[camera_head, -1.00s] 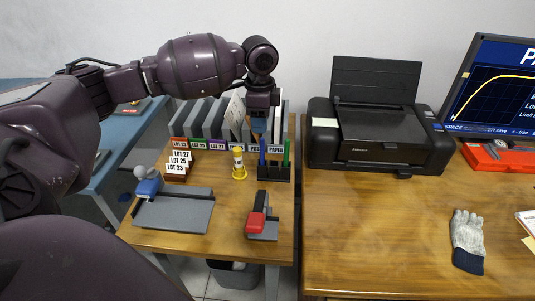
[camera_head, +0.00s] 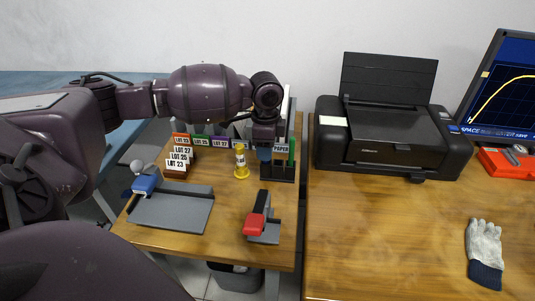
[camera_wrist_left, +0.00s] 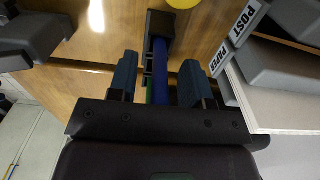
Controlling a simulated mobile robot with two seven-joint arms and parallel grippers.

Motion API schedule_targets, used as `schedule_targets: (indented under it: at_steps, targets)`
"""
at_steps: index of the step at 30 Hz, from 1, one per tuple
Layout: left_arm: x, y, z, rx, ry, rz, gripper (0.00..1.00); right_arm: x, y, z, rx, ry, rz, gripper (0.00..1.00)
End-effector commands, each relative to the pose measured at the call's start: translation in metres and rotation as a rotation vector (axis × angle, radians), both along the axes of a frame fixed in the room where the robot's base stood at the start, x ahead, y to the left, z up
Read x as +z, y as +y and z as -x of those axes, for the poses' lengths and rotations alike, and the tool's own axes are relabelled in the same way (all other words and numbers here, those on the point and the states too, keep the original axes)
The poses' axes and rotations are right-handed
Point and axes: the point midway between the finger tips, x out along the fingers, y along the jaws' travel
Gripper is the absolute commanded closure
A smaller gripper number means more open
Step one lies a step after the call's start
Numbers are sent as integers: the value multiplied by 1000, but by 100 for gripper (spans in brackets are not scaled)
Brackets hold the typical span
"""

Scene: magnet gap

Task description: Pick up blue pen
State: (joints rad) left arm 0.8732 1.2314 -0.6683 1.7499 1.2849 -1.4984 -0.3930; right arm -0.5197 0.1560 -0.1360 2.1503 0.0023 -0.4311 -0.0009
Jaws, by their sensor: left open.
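The blue pen (camera_wrist_left: 160,65) shows in the left wrist view between the two fingers of my left gripper (camera_wrist_left: 158,76). The fingers stand apart, with visible room on the right side of the pen. In the head view my left gripper (camera_head: 265,150) is over the left part of the black pen holder (camera_head: 279,176) and hides the blue pen there. A green pen (camera_head: 291,151) stands upright in the holder, just right of the gripper. My right gripper is not in view.
A yellow cylinder (camera_head: 241,162) stands left of the holder. Labelled file holders (camera_head: 222,143) are behind it. A black printer (camera_head: 382,135) stands to the right.

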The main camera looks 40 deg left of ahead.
Motion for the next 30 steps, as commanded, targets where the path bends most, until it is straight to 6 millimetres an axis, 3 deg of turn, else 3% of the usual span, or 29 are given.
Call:
schedule_targets:
  at_steps: [3, 12, 23, 30]
  targets:
    - [2, 0, 0, 0, -3, -1, 55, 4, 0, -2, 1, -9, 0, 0]
    - [2, 0, 0, 0, -2, 0, 100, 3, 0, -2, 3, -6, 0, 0]
    - [8, 0, 0, 0, -4, 0, 100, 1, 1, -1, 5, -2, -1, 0]
    - [50, 0, -1, 0, -13, -1, 100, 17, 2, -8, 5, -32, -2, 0]
